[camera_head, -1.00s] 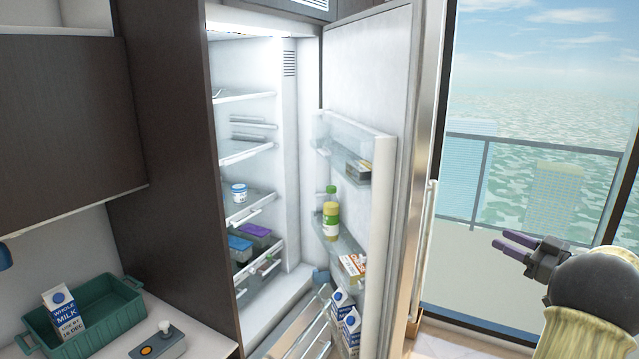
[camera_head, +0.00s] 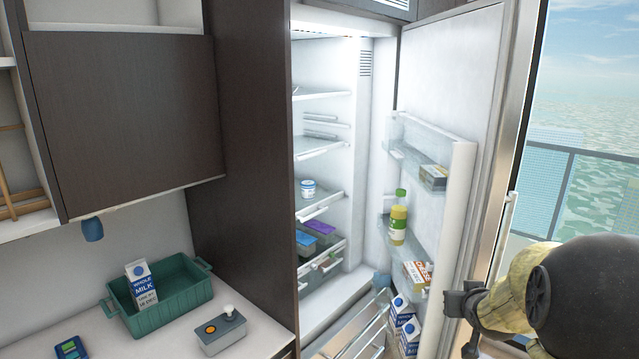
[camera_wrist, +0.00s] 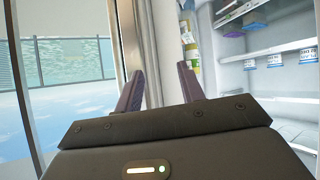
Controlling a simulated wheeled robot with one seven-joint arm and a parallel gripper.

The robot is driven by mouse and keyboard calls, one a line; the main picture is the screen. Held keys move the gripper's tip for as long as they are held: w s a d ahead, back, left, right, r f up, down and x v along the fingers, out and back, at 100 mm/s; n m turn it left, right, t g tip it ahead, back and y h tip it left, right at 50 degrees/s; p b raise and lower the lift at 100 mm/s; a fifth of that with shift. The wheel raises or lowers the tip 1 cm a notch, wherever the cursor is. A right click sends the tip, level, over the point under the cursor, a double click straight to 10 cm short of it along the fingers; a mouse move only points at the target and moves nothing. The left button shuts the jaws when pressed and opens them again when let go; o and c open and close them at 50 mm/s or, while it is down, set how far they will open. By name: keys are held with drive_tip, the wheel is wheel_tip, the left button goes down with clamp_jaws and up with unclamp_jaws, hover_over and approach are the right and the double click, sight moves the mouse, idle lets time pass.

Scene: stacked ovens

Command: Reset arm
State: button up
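My gripper (camera_head: 465,318) is at the lower right of the head view, in front of the open fridge door (camera_head: 455,75). Its fingers are hard to make out there. In the wrist view, the two dark purple fingers of my gripper (camera_wrist: 160,88) stand apart with nothing between them. The edge of the fridge door shows behind them, and the fridge shelves (camera_wrist: 265,97) are to the right.
A green crate (camera_head: 190,296) holding a milk carton (camera_head: 141,284) stands on the counter (camera_head: 245,345) beside a grey box (camera_head: 221,335). Door racks hold a bottle (camera_head: 398,224) and milk cartons (camera_head: 402,315). A window (camera_head: 590,110) is at right.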

drive_tip(key=s+a+f+n+g+y, duration=0.1)
drive_tip(key=s+a+f+g, duration=0.3)
drive_tip(key=s+a, duration=0.4)
drive_tip(key=s+a+f+g+y, duration=0.1)
drive_tip(key=s+a+f+g, duration=0.3)
drive_tip(key=s+a, duration=0.4)
drive_tip(key=s+f, duration=0.1)
drive_tip(key=s, duration=0.3)
drive_tip(key=shift+s+a+f+n+y, duration=0.15)
drive_tip(key=shift+s+f+n+y, duration=0.15)
drive_tip(key=shift+s+f+n, duration=0.1)
drive_tip(key=shift+w, duration=0.3)
